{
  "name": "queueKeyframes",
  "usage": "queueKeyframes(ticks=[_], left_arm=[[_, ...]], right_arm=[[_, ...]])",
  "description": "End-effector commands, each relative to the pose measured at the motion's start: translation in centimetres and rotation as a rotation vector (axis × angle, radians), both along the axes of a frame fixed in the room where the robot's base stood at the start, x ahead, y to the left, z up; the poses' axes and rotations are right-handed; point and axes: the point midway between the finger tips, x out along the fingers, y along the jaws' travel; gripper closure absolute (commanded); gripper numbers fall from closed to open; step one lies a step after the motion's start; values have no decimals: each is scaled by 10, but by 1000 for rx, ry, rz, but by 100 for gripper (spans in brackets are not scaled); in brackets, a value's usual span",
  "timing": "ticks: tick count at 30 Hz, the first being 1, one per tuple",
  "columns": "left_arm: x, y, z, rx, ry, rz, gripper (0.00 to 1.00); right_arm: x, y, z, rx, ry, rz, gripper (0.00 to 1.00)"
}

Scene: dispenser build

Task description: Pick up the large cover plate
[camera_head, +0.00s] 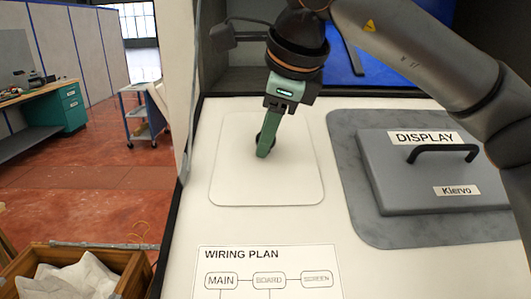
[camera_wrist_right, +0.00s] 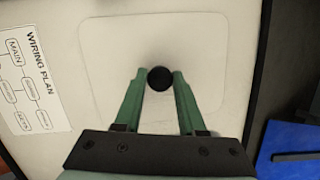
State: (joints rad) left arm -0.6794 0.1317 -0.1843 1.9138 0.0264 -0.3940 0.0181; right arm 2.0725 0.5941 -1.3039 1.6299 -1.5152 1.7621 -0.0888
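The large cover plate (camera_head: 235,180) is a thin white square with rounded corners. It lies flat on the white worktop, and I cannot see any clear gap under it. It also shows in the right wrist view (camera_wrist_right: 110,45). A round black knob (camera_wrist_right: 160,79) stands at its middle. My right gripper (camera_head: 264,148) points down at the plate. In the right wrist view its green fingers (camera_wrist_right: 160,82) flank the knob and appear to touch it on both sides. One finger hides part of the knob in the head view. My left gripper is not in view.
A WIRING PLAN sheet (camera_head: 265,270) lies in front. A wooden crate (camera_head: 135,275) with white contents stands at lower left. A dark recess is behind the worktop.

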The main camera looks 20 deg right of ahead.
Motion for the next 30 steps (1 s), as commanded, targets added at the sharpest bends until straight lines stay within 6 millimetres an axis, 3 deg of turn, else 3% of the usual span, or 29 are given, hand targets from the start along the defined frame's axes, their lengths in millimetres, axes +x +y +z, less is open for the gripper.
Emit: queueKeyframes(ticks=[1, 9, 24, 30], left_arm=[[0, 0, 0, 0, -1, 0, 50], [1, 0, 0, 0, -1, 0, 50], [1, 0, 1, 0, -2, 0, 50], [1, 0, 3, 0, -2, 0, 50]], right_arm=[[0, 0, 0, 0, 0, 0, 70], [0, 0, 0, 0, 0, 0, 100], [0, 0, 2, 1, -3, 0, 100], [0, 1, 17, 1, -5, 1, 100]])
